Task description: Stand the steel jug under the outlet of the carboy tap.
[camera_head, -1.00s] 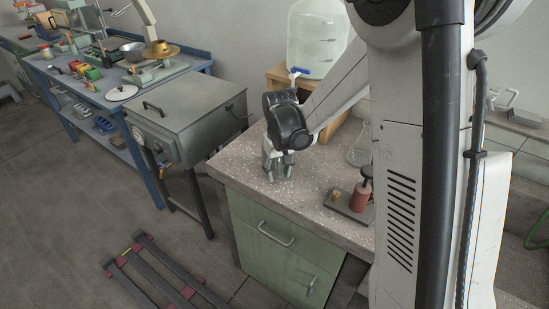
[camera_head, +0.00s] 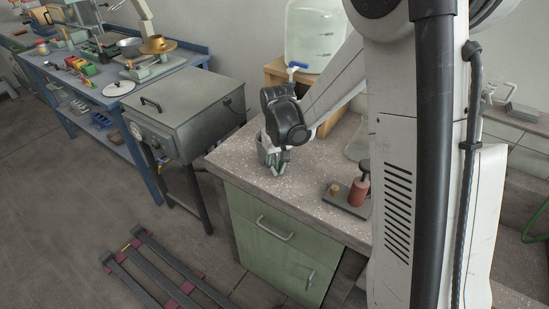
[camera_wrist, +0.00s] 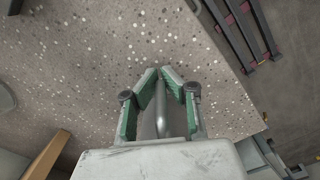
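My gripper (camera_head: 279,168) is low over the near left part of the bench top, fingers pointing down. In the wrist view its two green-padded fingers (camera_wrist: 160,72) lean toward each other with a gap between them. The grey steel jug (camera_head: 262,148) stands on the bench just left of my gripper, mostly hidden behind it. A slim grey bar, apparently the jug's handle (camera_wrist: 160,108), lies between the fingers; no firm contact is visible. The carboy (camera_head: 316,38) sits on a wooden stand at the back. Its blue-handled tap (camera_head: 297,65) faces the bench front.
The wooden stand (camera_head: 275,72) is behind my gripper. A dark tray (camera_head: 344,205) with a red-brown item (camera_head: 359,190) lies to the right, and a glass flask (camera_head: 358,146) behind it. The bench's front and left edges are close to my gripper.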

